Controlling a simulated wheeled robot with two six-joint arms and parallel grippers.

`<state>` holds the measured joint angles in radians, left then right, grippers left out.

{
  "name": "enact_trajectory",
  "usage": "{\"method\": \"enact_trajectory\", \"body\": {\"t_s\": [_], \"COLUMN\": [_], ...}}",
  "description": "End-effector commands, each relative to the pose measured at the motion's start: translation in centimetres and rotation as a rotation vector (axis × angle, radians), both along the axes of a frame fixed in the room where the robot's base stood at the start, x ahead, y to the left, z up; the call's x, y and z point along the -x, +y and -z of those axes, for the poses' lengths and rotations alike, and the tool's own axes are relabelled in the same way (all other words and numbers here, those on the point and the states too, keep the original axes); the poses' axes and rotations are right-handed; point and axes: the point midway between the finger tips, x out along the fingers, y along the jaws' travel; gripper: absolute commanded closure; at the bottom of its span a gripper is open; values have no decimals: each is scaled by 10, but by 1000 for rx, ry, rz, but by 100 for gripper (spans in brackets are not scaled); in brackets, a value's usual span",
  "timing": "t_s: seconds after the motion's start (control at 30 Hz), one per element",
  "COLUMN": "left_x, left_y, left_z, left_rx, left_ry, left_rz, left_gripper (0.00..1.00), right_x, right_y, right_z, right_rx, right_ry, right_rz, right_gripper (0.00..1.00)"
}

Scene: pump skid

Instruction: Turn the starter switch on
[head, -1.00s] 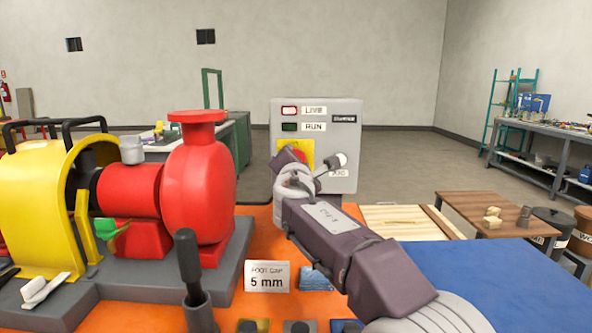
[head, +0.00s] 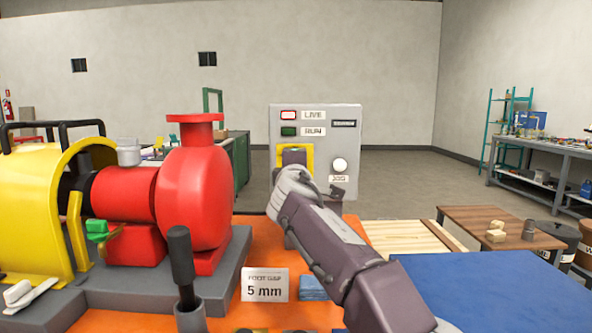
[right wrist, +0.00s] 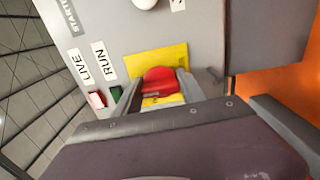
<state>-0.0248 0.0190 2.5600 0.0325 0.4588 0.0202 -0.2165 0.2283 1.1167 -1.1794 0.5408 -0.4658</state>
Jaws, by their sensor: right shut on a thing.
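The starter box (head: 350,135) is a grey cabinet behind the orange skid, with LIVE and RUN lamps. Its red starter switch (right wrist: 160,80) sits on a yellow plate (right wrist: 152,62) in the right wrist view. My right gripper (right wrist: 165,92) is shut on the red switch, with a finger on each side. In the head view my right gripper (head: 294,160) covers the switch, and only parts of the yellow plate (head: 308,157) show around it. The LIVE lamp (head: 288,115) looks bright; the RUN lamp (head: 288,131) is dark green. My left gripper is out of view.
A white JOG button (head: 339,165) is right of the switch. The red pump (head: 190,200) and yellow guard (head: 35,210) stand at left. A dark upright handle (head: 181,255) and a "5 mm" sign (head: 265,285) are in front. A blue surface (head: 490,290) lies at right.

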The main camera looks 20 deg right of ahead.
Motion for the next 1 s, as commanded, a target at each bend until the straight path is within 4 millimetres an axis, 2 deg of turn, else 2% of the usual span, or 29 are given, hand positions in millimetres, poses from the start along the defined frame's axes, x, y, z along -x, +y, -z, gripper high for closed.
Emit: {"method": "enact_trajectory", "body": {"t_s": [0.6, 0.63, 0.67, 0.7, 1.0], "left_x": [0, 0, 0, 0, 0], "left_y": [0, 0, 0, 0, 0], "left_z": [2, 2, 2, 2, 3], "left_rx": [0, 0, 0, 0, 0], "left_ry": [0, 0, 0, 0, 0], "left_rz": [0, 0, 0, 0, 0], "left_gripper": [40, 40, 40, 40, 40], "right_x": [0, 0, 0, 0, 2], "right_y": [0, 0, 0, 0, 1], "right_z": [1, 1, 1, 1, 1], "right_rx": [-34, -33, -33, -33, -32], "right_ry": [-8, -7, -7, -7, -8], "right_rz": [1, 1, 1, 1, 0], "right_gripper": [93, 44, 36, 31, 31]}}
